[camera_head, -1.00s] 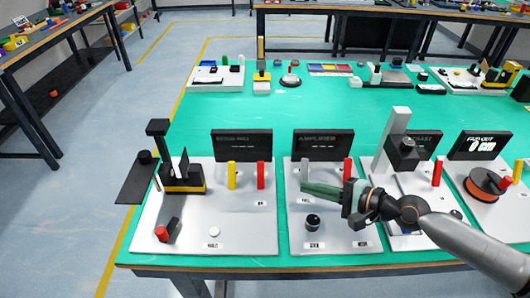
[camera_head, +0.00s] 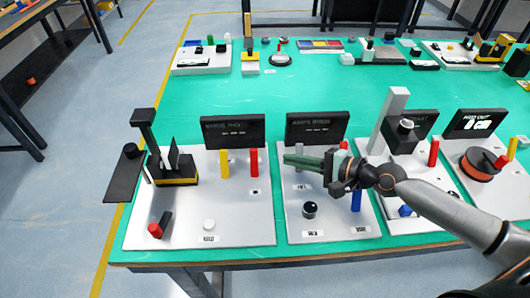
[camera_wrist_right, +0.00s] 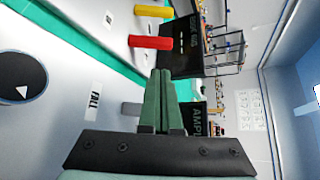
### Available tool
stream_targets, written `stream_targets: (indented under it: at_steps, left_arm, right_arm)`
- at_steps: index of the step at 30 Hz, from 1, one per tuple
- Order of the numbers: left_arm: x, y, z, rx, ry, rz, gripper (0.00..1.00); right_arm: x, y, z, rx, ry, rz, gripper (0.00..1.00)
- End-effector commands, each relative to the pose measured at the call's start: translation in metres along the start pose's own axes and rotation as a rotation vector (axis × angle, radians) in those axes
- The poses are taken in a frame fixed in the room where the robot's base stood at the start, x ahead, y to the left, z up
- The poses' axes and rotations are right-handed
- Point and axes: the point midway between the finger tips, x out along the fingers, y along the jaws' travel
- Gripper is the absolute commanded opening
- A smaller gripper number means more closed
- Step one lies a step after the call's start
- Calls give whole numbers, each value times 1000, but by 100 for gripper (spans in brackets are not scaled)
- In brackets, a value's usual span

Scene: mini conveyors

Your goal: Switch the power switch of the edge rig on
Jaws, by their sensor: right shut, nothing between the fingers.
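The leftmost white board (camera_head: 240,225) carries a dark screen (camera_head: 235,132), a yellow post (camera_head: 224,163), a red post (camera_head: 254,162) and a red-and-black rocker (camera_head: 160,225) tilted at its front left. Its lettering is too blurred in the head view to confirm it as the edge rig. My right gripper (camera_head: 288,160) is shut and empty, above the back of the second board (camera_head: 330,228), pointing left toward the red post but apart from it. In the wrist view its fingers (camera_wrist_right: 162,85) point toward the two screens; the red post (camera_wrist_right: 150,42) stands beyond them. My left gripper is not in view.
A tall grey column (camera_head: 388,120) stands to the right. A black and yellow device (camera_head: 176,168) stands on the leftmost board.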

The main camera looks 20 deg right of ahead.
Motion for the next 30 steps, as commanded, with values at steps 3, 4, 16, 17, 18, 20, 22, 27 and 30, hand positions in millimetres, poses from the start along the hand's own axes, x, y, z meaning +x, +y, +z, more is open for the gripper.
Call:
stream_targets:
  at_steps: [3, 4, 16, 17, 18, 20, 22, 27, 30]
  left_arm:
    - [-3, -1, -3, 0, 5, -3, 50]
    - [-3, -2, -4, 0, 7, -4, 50]
    - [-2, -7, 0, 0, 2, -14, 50]
    - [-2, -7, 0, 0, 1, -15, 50]
    - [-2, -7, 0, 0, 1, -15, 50]
    - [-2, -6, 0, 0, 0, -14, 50]
    - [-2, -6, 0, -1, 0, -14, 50]
    - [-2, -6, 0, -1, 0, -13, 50]
    - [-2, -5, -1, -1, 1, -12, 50]
  right_arm:
    - [18, -3, 1, 1, -2, -6, 0]
    - [23, -3, 1, 2, -2, -6, 0]
    - [79, -1, 1, 0, -1, -1, 0]
    - [81, -1, 1, 0, -1, -1, 0]
    - [83, -1, 1, -1, -2, -1, 0]
    - [84, 0, 1, -1, -2, 0, 0]
    - [85, 0, 1, -1, -1, 1, 0]
    - [85, 0, 1, -1, -1, 1, 0]
    - [85, 0, 1, -1, -1, 1, 0]
